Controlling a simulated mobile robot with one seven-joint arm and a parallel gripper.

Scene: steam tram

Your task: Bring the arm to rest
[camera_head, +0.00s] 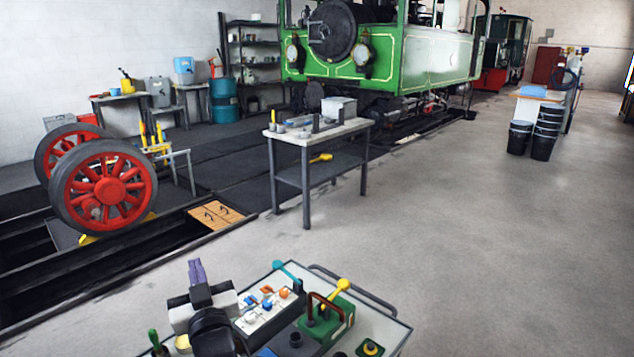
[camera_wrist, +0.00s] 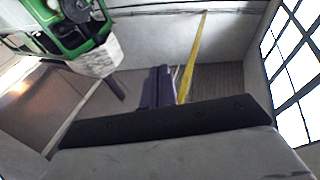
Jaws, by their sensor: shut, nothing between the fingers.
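My gripper (camera_head: 197,271) is at the bottom of the head view, its two purple fingers side by side and pointing up. The fingers are shut with nothing between them. They also show in the wrist view (camera_wrist: 157,88), in front of a dark bar. The gripper is raised over the left part of a grey-rimmed trolley top (camera_head: 390,338) and touches nothing that I can see. The black arm links below it hide part of the trolley.
The trolley carries a green box (camera_head: 328,318) with a yellow-knobbed lever and a white panel (camera_head: 266,312) with coloured knobs. A workbench (camera_head: 315,135), red wheelset (camera_head: 103,190), open pit (camera_head: 60,280) and green locomotive (camera_head: 385,55) lie beyond.

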